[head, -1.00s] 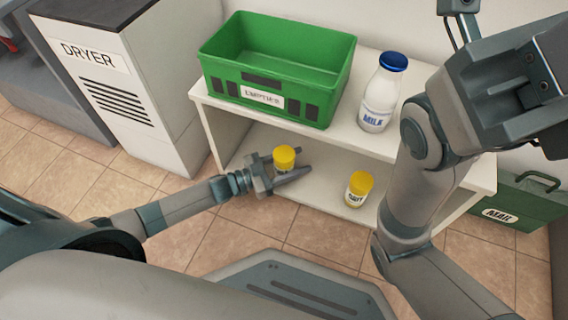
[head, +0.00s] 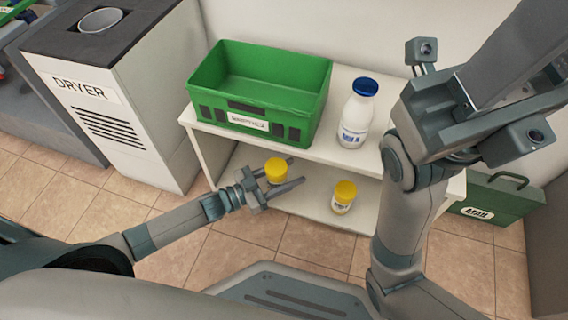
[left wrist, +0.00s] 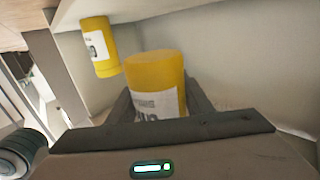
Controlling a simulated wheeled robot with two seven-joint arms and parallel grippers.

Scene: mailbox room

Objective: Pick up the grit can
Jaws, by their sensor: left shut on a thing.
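A yellow-capped can (head: 276,170) stands between the fingers of my left gripper (head: 295,172), at the left part of the lower shelf. The left gripper is shut on it. In the left wrist view this yellow can (left wrist: 155,85) is upright with a white label, its lower part hidden by the gripper. I cannot tell whether its base touches the shelf. A second yellow-capped can (head: 343,197) stands to the right on the lower shelf; a yellow can also shows in the left wrist view (left wrist: 99,47). The labels are too unclear to tell which is the grit can. My right arm is raised at the right.
A green crate (head: 205,112) and a milk bottle (head: 356,115) stand on the white shelf unit's top (head: 340,75), above the cans. A dryer (head: 110,110) stands at the left. A green mail box (head: 500,200) is at the right. Tiled floor is free in front.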

